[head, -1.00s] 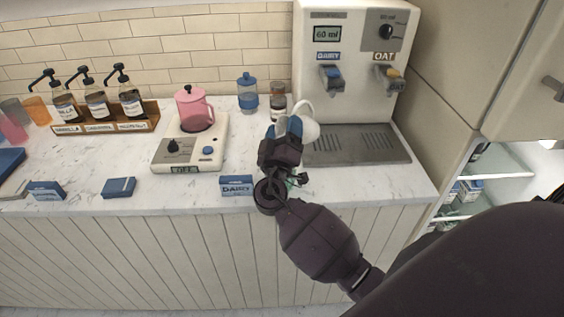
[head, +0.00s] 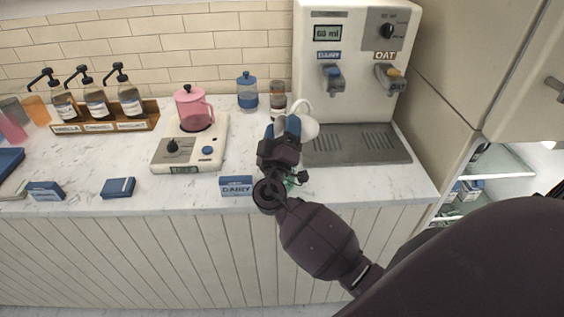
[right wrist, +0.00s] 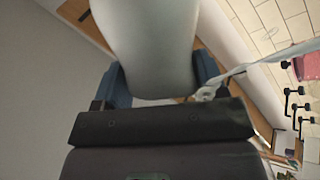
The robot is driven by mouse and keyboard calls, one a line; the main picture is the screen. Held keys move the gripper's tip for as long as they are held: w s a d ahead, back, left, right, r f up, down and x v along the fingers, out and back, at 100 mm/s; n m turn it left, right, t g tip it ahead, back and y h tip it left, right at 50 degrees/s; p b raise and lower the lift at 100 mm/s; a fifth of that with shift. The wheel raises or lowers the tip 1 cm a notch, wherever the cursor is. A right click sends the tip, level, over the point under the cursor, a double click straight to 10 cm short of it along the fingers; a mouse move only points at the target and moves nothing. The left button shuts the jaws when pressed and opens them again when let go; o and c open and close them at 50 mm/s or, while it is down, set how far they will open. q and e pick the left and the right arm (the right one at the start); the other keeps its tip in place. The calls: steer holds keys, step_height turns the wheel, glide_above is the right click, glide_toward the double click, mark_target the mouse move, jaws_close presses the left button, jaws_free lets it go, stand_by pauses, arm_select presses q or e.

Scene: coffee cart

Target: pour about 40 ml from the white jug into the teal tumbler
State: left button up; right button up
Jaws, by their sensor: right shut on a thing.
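My right gripper (head: 287,127) is shut on the white jug (head: 310,128), beside the dispenser's drip tray. The jug's handle loop shows above it, and the gripper hides part of its body. In the right wrist view the jug (right wrist: 155,40) fills the space between the blue fingertips (right wrist: 160,82). A small patch of teal (head: 291,182) shows just behind my right wrist; it may be the teal tumbler, but most of it is hidden. I cannot tell whether any liquid is flowing. My left gripper is not in view.
The milk dispenser (head: 345,75) stands at the back right, with its drip tray (head: 357,156). A blue-lidded jar (head: 247,92) and a brown jar (head: 278,94) stand behind. A dairy sign (head: 236,186) is near the front edge.

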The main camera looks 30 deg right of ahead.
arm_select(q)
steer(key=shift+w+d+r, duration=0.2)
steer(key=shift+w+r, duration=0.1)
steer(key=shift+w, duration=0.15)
arm_select(e)
steer(key=shift+w+r+n, duration=0.1)
steer(key=shift+w+n, duration=0.05)
steer(key=shift+n, duration=0.15)
arm_select(q)
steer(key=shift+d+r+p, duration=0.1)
steer(key=shift+p, duration=0.25)
arm_select(e)
steer(key=shift+t, duration=0.4)
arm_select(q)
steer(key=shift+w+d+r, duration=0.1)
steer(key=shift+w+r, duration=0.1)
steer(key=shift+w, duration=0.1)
arm_select(e)
steer(key=shift+a+n, duration=0.1)
steer(key=shift+n, duration=0.3)
